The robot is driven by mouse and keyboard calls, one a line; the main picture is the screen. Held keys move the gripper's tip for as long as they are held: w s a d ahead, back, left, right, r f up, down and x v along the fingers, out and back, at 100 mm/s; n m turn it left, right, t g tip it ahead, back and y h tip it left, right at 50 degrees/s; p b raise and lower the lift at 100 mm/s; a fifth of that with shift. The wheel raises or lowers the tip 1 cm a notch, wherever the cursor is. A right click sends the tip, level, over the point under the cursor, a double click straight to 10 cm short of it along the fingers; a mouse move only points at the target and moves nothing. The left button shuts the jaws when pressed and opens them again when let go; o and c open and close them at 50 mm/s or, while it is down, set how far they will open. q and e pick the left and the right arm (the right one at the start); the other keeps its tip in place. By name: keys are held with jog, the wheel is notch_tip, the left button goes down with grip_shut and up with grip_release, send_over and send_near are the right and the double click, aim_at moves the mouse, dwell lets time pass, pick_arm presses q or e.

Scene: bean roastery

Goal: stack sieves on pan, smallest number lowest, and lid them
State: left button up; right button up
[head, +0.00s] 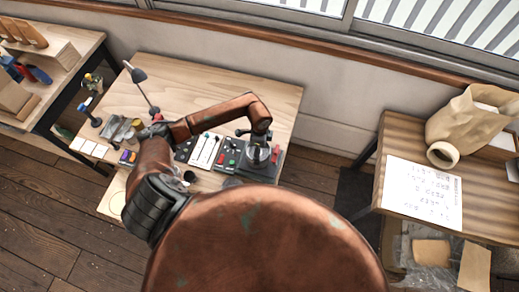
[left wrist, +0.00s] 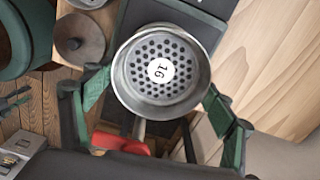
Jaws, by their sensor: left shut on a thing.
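A round metal sieve marked 16 (left wrist: 160,72), with a perforated floor, fills the middle of the left wrist view. My left gripper (left wrist: 158,105) has its green fingers on either side of the sieve and is shut on it. In the head view my left gripper (head: 257,150) is over a dark stand (head: 250,172) at the right of the table. What lies under the sieve is hidden. A grey round piece with a central knob, perhaps the lid (left wrist: 80,40), sits beside it in the left wrist view. My right gripper is not in view.
The wooden table (head: 205,85) has free room at the back. A side table at right holds a written sheet (head: 422,193) and a paper bag (head: 465,125).

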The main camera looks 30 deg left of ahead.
pick_arm(q)
jog(key=shift+f, duration=0.45)
jog(key=o, duration=0.9)
jog(key=shift+r, duration=0.15)
notch_tip(320, 180, up, 6)
jog(key=p, duration=0.5)
jog(key=shift+r, duration=0.2)
notch_tip(320, 180, up, 4)
jog(key=p, duration=0.3)
jog(key=shift+r, duration=0.2)
